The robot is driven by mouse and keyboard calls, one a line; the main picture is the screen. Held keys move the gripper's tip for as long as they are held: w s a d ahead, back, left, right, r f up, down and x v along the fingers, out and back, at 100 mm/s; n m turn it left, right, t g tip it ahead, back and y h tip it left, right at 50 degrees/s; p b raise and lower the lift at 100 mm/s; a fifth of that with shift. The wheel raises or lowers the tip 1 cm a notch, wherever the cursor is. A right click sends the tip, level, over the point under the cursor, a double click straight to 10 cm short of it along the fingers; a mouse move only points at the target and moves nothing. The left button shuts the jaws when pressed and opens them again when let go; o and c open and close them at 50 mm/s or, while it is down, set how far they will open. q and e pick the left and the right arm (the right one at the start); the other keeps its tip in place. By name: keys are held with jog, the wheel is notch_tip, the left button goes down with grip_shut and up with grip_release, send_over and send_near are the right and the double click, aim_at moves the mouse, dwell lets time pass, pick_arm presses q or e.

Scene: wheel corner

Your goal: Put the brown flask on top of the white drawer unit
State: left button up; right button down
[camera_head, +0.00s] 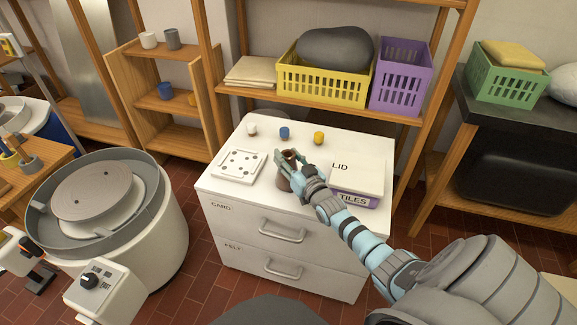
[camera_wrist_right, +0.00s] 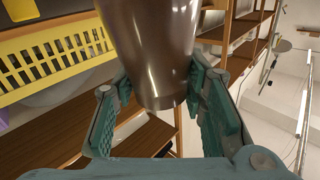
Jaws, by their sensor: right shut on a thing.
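The brown flask (camera_head: 284,184) is between the fingers of my right gripper (camera_head: 290,165), over the front middle of the white drawer unit (camera_head: 229,189) in the head view. The gripper is shut on it and partly hides it. In the right wrist view the flask (camera_wrist_right: 155,50) fills the top middle, with the gripper's teal fingers (camera_wrist_right: 155,112) on both sides of its end. I cannot tell whether the flask touches the unit's top. My left gripper is not in view.
On the unit stand a white holed plate (camera_head: 239,166), a lidded box (camera_head: 356,176) close right of the gripper, and small white, blue (camera_head: 284,133) and yellow (camera_head: 318,138) pots behind. A pottery wheel (camera_head: 110,215) stands left. A shelf with baskets (camera_head: 322,86) is behind.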

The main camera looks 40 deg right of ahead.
jog(key=shift+r, duration=0.15)
jog(key=c, duration=1)
grip_release()
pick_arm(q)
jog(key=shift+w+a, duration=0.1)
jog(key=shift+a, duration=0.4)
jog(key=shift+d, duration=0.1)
